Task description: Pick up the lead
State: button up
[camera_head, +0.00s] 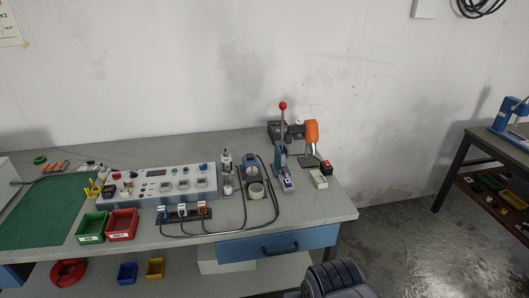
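Dark leads (208,235) run over the grey bench top. They start at a small dark strip (184,214) with blue, white and red plugs, curve along the bench's front and loop around a small round-topped device (256,190). Which of them the task means, I cannot tell. Their far ends are too small to make out. My gripper is not in view; only a dark ribbed part of my own arm shows at the bottom edge, apart from the bench.
A control box (160,184) stands behind the strip, with green (91,229) and red (122,224) bins to the left. A lever press (283,160) with a red knob and an orange tool (312,131) stand right. A blue drawer (277,245) is under the front edge.

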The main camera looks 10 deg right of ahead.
aim_at(288, 183)
jog(key=i+l+u, duration=0.35)
jog(key=i+l, duration=0.15)
jog(key=l, duration=0.15)
jog(key=i+l+u, duration=0.2)
jog(key=l, duration=0.15)
jog(key=i+l+u, duration=0.15)
jog(key=l, duration=0.25)
jog(key=i, duration=0.05)
